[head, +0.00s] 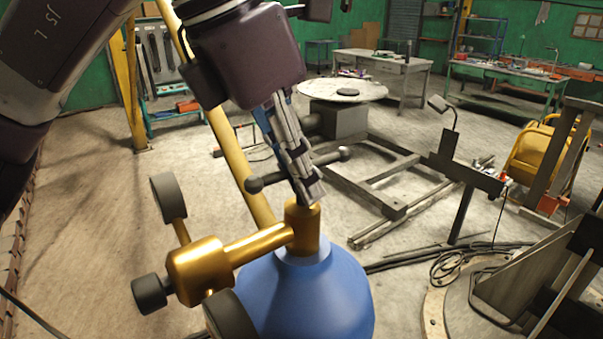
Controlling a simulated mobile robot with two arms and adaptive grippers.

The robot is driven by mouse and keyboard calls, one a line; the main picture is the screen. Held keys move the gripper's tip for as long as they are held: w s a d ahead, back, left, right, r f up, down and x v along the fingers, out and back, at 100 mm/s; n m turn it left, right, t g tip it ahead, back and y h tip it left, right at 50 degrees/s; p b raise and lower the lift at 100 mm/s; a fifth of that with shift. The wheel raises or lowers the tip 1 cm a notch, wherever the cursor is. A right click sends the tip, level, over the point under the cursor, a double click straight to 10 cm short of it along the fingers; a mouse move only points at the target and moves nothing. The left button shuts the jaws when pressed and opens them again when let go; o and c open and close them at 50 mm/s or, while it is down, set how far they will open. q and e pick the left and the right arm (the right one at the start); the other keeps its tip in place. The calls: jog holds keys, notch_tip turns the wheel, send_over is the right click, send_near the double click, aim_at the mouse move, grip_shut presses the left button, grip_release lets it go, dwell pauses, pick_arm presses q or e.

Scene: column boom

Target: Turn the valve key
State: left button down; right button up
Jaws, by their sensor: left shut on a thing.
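A blue gas cylinder (305,295) stands upright at the bottom centre. A brass valve (302,222) sits on its top, and a brass regulator (198,268) with dark round gauges is joined to its left side. The valve key (255,185) is a dark crossbar with a ball at each end, just above the valve. My left gripper (305,187) comes down from above, its fingers shut on the middle of the valve key. The fingers hide the middle of the key and most of its joint with the valve. My right gripper is out of view.
A yellow pole (240,165) rises behind the cylinder. A round-topped table (342,90) and a metal frame (385,180) stand behind to the right. Cables (465,265) and rods lie on the floor at right. The floor at left is mostly clear.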

pick_arm(q)
jog(key=shift+m, duration=0.4)
jog(key=c, duration=2)
grip_release()
jog(key=shift+o, duration=0.2)
jog(key=shift+r, duration=0.1)
jog(key=v, duration=1.1)
jog(key=shift+r, duration=0.35)
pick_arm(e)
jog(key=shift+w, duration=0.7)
pick_arm(q)
jog(key=shift+w+a, duration=0.1)
jog(key=shift+a, duration=0.05)
